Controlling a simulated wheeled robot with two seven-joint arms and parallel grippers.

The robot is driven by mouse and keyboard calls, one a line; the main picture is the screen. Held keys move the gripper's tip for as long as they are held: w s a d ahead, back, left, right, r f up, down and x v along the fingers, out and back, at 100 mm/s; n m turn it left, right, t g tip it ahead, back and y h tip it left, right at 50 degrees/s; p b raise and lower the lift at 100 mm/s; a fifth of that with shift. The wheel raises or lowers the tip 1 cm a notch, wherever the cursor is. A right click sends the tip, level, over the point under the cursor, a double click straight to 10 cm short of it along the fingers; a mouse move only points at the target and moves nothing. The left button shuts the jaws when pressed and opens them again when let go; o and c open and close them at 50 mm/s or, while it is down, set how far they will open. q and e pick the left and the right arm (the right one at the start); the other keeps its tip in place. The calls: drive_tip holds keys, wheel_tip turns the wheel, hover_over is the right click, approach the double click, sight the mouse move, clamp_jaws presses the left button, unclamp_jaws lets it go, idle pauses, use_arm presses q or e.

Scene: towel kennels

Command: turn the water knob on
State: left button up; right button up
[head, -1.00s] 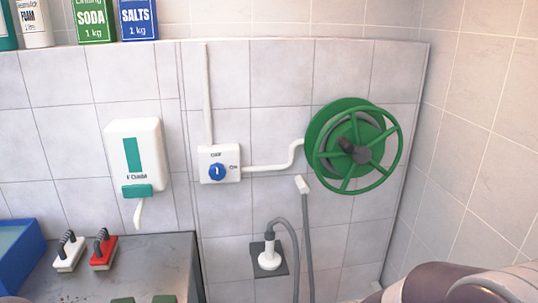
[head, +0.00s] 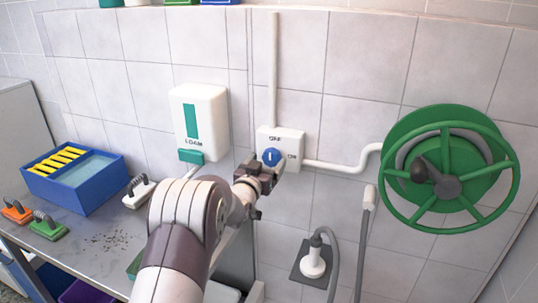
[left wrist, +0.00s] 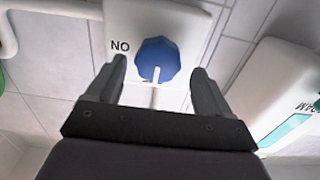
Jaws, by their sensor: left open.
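The blue water knob (head: 271,157) sits on a white wall plate (head: 292,138) with OFF printed above it and ON to its right. Its white pointer line stands upright, toward OFF. My left gripper (head: 262,167) is at the knob, reaching up from below. In the left wrist view the plate is upside down, and the knob (left wrist: 157,60) appears between the two spread fingertips of the left gripper (left wrist: 159,68). My right gripper is out of view.
A green hose reel (head: 445,168) is on the wall to the right, joined by a white pipe (head: 338,167). A soap dispenser (head: 199,122) hangs left of the plate. A steel table (head: 108,237) holds a blue tub (head: 75,184) and brushes.

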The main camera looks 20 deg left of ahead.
use_arm(q)
drive_tip(key=shift+w+d+r, duration=0.15)
drive_tip(key=shift+w, duration=0.95)
drive_tip(key=shift+w, duration=0.1)
drive_tip(key=c, duration=1)
drive_tip(key=shift+f+m+b, duration=0.3)
drive_tip(key=shift+m+b, duration=0.1)
drive_tip(key=shift+b, duration=0.4)
drive_tip(key=m+b, duration=0.4)
drive_tip(key=b, duration=0.1)
drive_tip(key=m+b, duration=0.4)
drive_tip(key=b, duration=0.1)
drive_tip(key=m+b, duration=0.4)
drive_tip(key=b, duration=0.2)
drive_tip(key=shift+d+f, duration=0.15)
drive_tip(key=shift+f, duration=0.1)
drive_tip(key=m+b, duration=0.1)
drive_tip(key=m, duration=0.1)
drive_tip(key=shift+m+b, duration=0.3)
drive_tip(key=shift+b, duration=0.1)
drive_tip(key=shift+r+m+b, duration=0.1)
drive_tip(key=shift+m+b, duration=0.65)
drive_tip(key=shift+m, duration=0.45)
